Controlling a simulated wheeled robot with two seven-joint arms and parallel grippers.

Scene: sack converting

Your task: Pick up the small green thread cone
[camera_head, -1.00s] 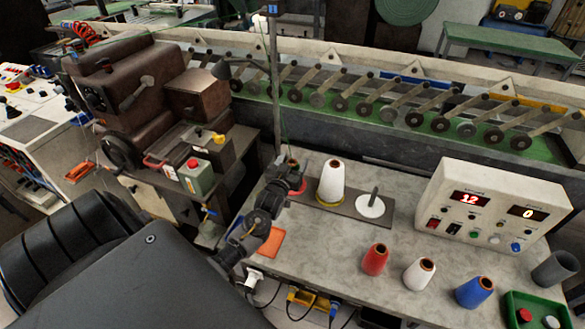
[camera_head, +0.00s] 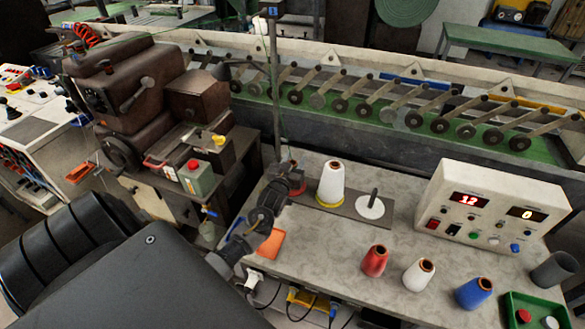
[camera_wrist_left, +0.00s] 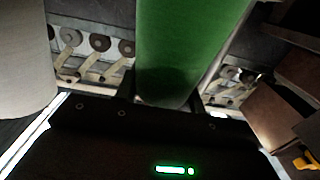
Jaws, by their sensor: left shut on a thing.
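The small green thread cone (camera_wrist_left: 190,45) fills the upper middle of the left wrist view, between the fingers of my left gripper (camera_wrist_left: 162,92). The gripper is shut on its lower part. In the head view my left gripper (camera_head: 288,180) is over the left end of the grey table, beside the dark spindle plate (camera_head: 350,205). There the green cone is hidden or too small to make out. My right gripper is not in view.
A white cone (camera_head: 331,182) stands close right of the gripper. A bare spindle disc (camera_head: 370,207), red cone (camera_head: 375,261), white cone (camera_head: 418,275), blue cone (camera_head: 473,292), control box (camera_head: 495,212) and green tray (camera_head: 512,318) are further right. An orange pad (camera_head: 270,244) lies near.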

